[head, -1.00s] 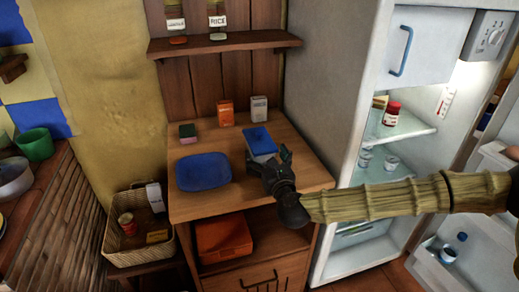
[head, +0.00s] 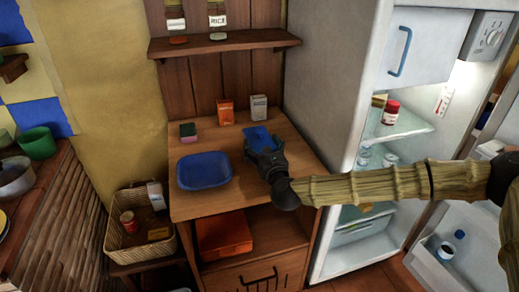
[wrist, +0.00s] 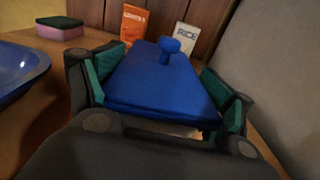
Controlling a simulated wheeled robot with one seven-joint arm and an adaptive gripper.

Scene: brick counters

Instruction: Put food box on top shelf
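The food box is a box with a blue lid (head: 258,137) on the wooden counter. In the wrist view the blue lid (wrist: 160,88) with its round knob lies between my fingers. My gripper (head: 266,155) is at the near end of the box, low over the counter. It is open, with one teal-padded finger on each side of the box; firm contact cannot be made out. The fridge stands open at right, its upper glass shelf (head: 412,130) holding a red jar. A wooden wall shelf (head: 240,42) holds jars above the counter.
A blue tray (head: 204,171) lies left of the box. A sponge (head: 188,132), an orange carton (head: 226,112) and a white carton (head: 258,108) stand behind. A basket (head: 122,238) is at lower left. The open fridge door (head: 440,250) is at lower right.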

